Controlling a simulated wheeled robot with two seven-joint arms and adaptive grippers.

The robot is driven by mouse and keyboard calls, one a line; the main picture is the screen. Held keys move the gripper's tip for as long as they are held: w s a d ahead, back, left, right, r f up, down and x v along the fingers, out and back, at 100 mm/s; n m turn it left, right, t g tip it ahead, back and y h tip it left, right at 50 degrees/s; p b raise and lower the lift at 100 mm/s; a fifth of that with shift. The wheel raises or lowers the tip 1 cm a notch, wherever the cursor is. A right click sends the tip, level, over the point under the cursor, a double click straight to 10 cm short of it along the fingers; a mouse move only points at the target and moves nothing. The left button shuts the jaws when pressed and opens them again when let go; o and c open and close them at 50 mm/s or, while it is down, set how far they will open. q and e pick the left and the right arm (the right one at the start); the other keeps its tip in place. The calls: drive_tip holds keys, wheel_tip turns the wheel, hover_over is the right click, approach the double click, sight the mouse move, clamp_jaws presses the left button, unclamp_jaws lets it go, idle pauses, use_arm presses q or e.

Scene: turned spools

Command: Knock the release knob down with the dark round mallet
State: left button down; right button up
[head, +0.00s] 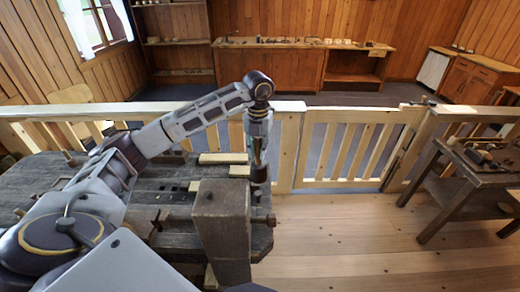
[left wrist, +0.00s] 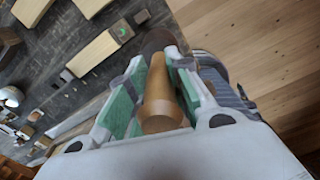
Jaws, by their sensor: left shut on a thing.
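The mallet has a light wooden handle (left wrist: 158,95) and a dark round head (left wrist: 160,40) in the left wrist view. My left gripper (left wrist: 160,72) is shut on the handle, with its green pads on either side. The head lies just beyond the fingertips. In the head view my left gripper (head: 258,155) points down over the right end of the workbench (head: 150,180), and the dark mallet head (head: 259,187) shows below it. I cannot pick out the release knob for certain in either view. My right gripper is not in view.
A thick wooden block (head: 222,225) rises at the bench's near right corner, close to the mallet. Light wood pieces (head: 223,158) lie on the bench. A railing (head: 350,115) runs behind. A side table (head: 480,170) stands at the right, with clear floor (head: 340,230) between.

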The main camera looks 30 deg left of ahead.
sight(258, 165)
use_arm(q)
drive_tip(key=shift+a+n, duration=0.1)
drive_tip(key=shift+n, duration=0.4)
drive_tip(key=shift+n, duration=0.5)
drive_tip(key=shift+s+f, duration=0.1)
drive_tip(key=shift+f, duration=0.1)
drive_tip(key=shift+f+b, duration=1.9)
drive_tip(key=shift+f, duration=0.9)
drive_tip(key=shift+f+b, duration=1.15)
drive_tip(key=shift+f, duration=0.7)
drive_tip(key=shift+r+p, duration=1.05)
drive_tip(key=shift+r, duration=0.6)
drive_tip(key=shift+f, duration=0.15)
